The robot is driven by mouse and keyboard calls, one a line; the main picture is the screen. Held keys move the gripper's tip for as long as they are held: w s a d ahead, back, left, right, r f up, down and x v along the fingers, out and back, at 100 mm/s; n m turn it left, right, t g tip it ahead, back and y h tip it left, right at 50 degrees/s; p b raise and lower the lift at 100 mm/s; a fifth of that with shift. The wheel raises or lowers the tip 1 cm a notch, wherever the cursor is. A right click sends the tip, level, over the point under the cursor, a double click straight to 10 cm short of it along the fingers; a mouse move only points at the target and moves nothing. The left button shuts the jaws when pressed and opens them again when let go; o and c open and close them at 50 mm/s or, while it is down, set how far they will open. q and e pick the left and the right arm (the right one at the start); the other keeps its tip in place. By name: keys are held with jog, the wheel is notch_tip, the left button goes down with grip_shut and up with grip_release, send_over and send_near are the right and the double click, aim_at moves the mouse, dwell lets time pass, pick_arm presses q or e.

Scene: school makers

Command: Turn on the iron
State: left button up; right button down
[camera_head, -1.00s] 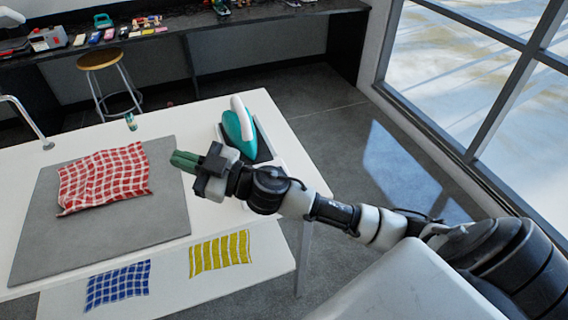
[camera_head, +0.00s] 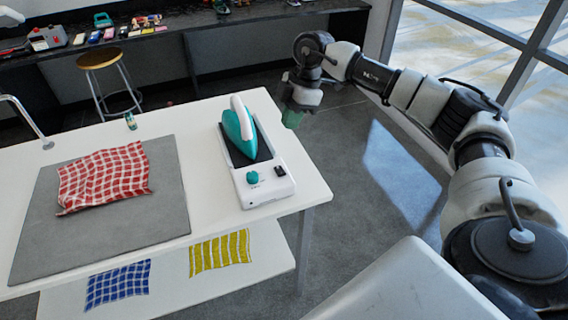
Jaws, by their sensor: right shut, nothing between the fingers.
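A teal and white iron (camera_head: 240,128) rests on its white base station (camera_head: 262,195) near the right end of the white table. The base has a teal knob (camera_head: 252,177) and a small black switch (camera_head: 279,171) on its front part. No lit lamp can be made out. My right gripper (camera_head: 292,118) is raised past the table's right edge, pointing down, shut and empty. It is apart from the iron and the base, to their right. My left gripper is not in view.
A red checked cloth (camera_head: 104,178) lies on a grey mat (camera_head: 150,215) on the table. Blue (camera_head: 118,284) and yellow (camera_head: 220,250) cloths lie on a lower shelf. A small can (camera_head: 130,121) stands at the table's back edge. A stool (camera_head: 100,60) stands behind.

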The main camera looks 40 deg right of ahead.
aim_at(281, 173)
jog(key=shift+d+r, duration=0.1)
jog(key=shift+d, duration=0.3)
jog(key=p+x, duration=0.1)
jog(key=x, duration=0.3)
jog(key=p+x, duration=0.1)
jog(key=x, duration=0.3)
jog(key=d+p+x, duration=0.1)
jog(key=x, duration=0.4)
jog(key=shift+s+f, duration=0.2)
jog(key=shift+s, duration=0.15)
jog(key=shift+f, duration=0.4)
jog(key=shift+a, duration=0.1)
